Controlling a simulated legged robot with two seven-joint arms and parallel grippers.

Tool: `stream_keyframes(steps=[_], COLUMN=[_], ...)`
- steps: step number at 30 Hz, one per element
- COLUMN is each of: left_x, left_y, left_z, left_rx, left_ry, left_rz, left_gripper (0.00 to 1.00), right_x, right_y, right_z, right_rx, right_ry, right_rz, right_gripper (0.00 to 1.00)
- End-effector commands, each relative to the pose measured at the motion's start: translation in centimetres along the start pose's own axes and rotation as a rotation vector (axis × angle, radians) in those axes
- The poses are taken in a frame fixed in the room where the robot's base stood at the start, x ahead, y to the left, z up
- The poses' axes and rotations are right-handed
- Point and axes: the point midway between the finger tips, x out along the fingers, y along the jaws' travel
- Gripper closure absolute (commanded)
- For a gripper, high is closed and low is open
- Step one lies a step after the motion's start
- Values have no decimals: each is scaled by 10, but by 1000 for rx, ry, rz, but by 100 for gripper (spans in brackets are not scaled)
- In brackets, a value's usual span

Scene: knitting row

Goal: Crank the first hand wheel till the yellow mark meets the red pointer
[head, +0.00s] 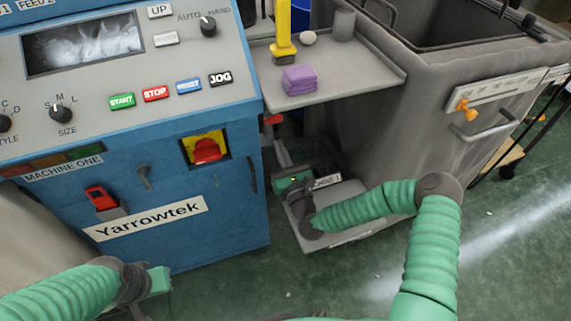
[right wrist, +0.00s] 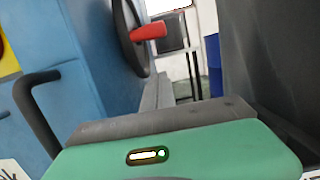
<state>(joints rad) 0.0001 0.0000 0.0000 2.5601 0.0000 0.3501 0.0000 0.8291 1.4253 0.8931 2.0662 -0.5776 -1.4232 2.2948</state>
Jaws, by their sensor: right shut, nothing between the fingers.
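In the right wrist view, a dark hand wheel (right wrist: 128,38) stands edge-on on the side of the blue machine, with a red handle-like piece (right wrist: 148,32) sticking out. The red piece shows small in the head view (head: 272,119), by the machine's right side. I cannot make out a yellow mark or a separate red pointer. My right gripper (head: 280,150) is shut and empty, its fingers pointing toward the wheel from below; I see no contact. My left gripper (head: 158,281) is low at the front left, and its fingers do not show clearly.
The blue machine (head: 225,215) has a black side handle (right wrist: 37,105). A grey shelf (head: 375,80) with a purple folded cloth (head: 299,79) and a yellow-handled item (head: 283,30) hangs above my right gripper. A grey bin (head: 430,120) stands right. A low grey platform (head: 345,230) lies below.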

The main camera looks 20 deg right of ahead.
Motion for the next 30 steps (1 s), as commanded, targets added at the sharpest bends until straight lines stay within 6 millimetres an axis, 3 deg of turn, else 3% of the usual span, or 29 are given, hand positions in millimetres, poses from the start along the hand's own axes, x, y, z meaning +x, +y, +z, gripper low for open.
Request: stream_keyframes(steps=[3,10,22,26,30], left_x=[10,14,13,0,-27], left_y=[0,0,0,0,0], left_z=[2,3,3,0,-6], left_rx=[0,0,0,0,0], left_ry=[0,0,0,0,0], left_rz=[0,0,0,0,0], left_gripper=[100,100,100,100,100], right_x=[24,29,30,31,33], right_y=[0,0,0,0,0], right_z=[1,34,40,47,61], right_rx=[-3,-2,-2,-2,-1], right_ry=[-4,-1,2,19,68], right_rz=[1,1,0,-1,-2], right_gripper=[100,100,100,100,100])
